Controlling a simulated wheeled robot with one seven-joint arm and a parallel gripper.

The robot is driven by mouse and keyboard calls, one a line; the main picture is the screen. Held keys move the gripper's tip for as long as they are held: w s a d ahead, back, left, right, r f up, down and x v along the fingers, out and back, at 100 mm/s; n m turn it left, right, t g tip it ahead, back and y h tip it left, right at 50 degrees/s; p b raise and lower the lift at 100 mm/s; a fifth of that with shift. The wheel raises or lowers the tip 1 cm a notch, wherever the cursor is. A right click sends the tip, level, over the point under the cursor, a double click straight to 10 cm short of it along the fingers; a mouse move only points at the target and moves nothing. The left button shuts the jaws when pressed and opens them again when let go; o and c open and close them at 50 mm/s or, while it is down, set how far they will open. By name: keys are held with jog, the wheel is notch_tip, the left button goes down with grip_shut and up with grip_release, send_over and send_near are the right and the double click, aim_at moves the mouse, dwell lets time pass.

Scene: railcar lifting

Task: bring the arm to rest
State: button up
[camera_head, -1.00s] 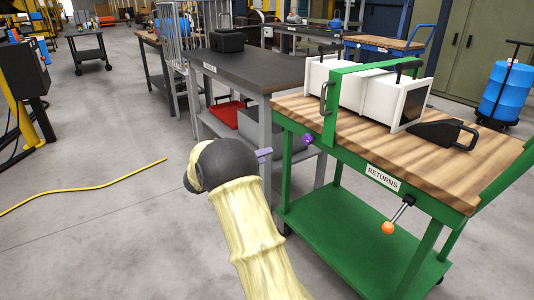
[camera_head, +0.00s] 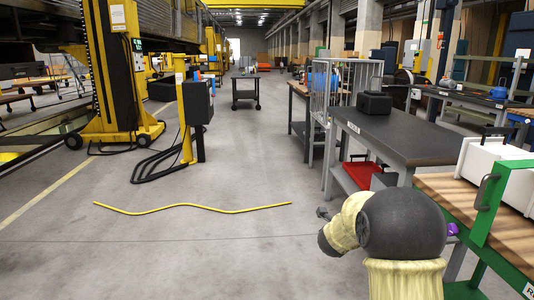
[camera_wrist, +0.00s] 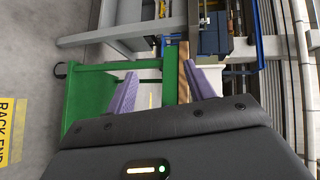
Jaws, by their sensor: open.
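My arm, in a pale yellow cover with a dark grey joint, stands at the lower right of the head view. My gripper (camera_wrist: 163,92) shows in the wrist view as two purple fingers spread well apart with nothing between them. In the head view the gripper is mostly hidden behind the arm, and only a bit of purple shows at the right of the dark joint. Beyond the fingers, the wrist view shows the green cart (camera_wrist: 90,103) and its wooden top edge (camera_wrist: 183,75).
The dark workbench (camera_head: 400,133) carries a black case (camera_head: 374,103). A yellow cable (camera_head: 190,206) lies on the floor. A yellow lifting column (camera_head: 112,70) stands left.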

jog(key=s+a+n+y+p, duration=0.2)
jog(key=s+a+n+y, duration=0.5)
jog(key=n, duration=0.3)
jog(key=s+a+f+n+g+y+p, duration=0.25)
jog(key=s+n+g, duration=0.4)
jog(key=s, duration=0.65)
jog(key=s+a+f+n+g+y+p, duration=0.1)
jog(key=s+a+f+n+g+p, duration=0.2)
jog(key=s+n, duration=0.75)
notch_tip(320, 180, up, 38)
jog(key=s+m+p, duration=0.1)
jog(key=p, duration=3.5)
jog(key=shift+s+a+m, duration=0.35)
jog(key=shift+m, duration=0.05)
jog(key=shift+f+h, duration=0.15)
jog(key=shift+h, duration=0.1)
